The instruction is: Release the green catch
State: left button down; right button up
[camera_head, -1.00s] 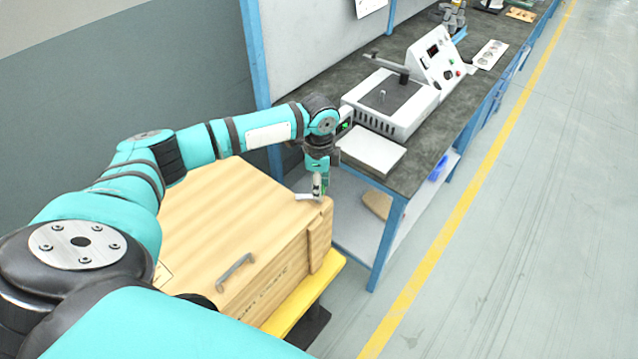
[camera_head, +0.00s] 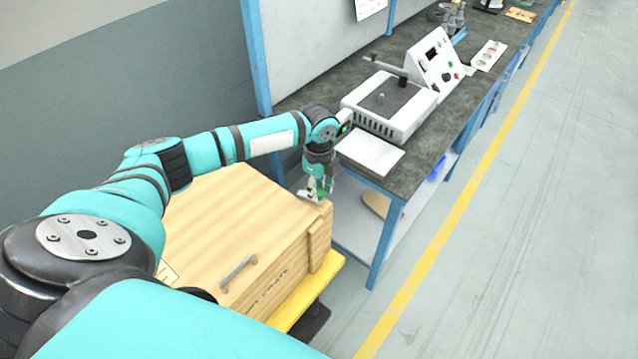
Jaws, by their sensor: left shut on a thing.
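My left gripper (camera_head: 315,195) is at the crate's far right top corner, pointing down. It is shut on a small green part at that corner, which I take for the green catch (camera_head: 322,194). The fingers hide most of the catch, so its exact position cannot be told. My right gripper is out of view.
The dark-topped workbench (camera_head: 437,135) stands beyond the crate, with a white machine (camera_head: 412,112) and a white flat block (camera_head: 370,153) near its close end. The crate rests on a yellow support (camera_head: 310,292). The floor to the right is clear.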

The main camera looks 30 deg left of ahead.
aim_at(319, 191)
pick_arm(q)
jog(key=m, duration=0.3)
jog(key=shift+p, duration=0.4)
jog(key=shift+m, duration=0.4)
jog(key=c, duration=1)
grip_release()
jog(key=shift+o, duration=0.2)
jog(key=shift+r, duration=0.15)
notch_tip(319, 191, up, 12)
jog(key=shift+f, duration=0.2)
